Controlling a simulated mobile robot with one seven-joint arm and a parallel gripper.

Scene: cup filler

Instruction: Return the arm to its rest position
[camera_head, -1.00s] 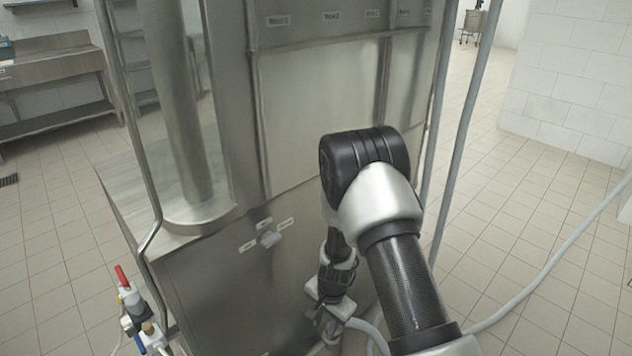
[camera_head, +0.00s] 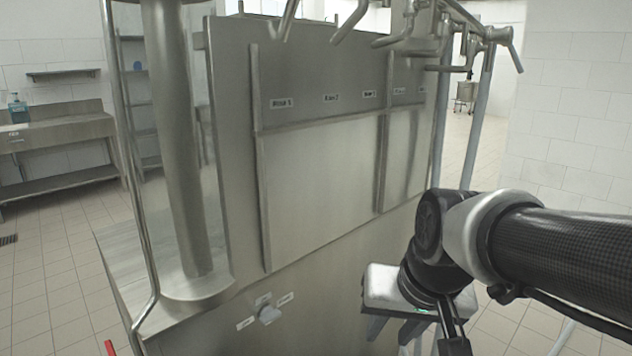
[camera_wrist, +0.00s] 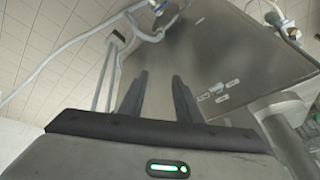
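My gripper (camera_wrist: 159,78) shows in the wrist view with its two dark fingers apart and nothing between them. The steel cup filler machine (camera_head: 320,190) fills the middle of the head view. A knob (camera_head: 269,314) with small labels sits on its lower front.
Metal taps and pipes (camera_head: 410,42) run along the machine's top right. A steel column (camera_head: 178,140) stands at its left. A steel sink bench (camera_head: 60,140) is at the far left wall. Tiled floor lies open at left. A hose crosses the floor at lower right.

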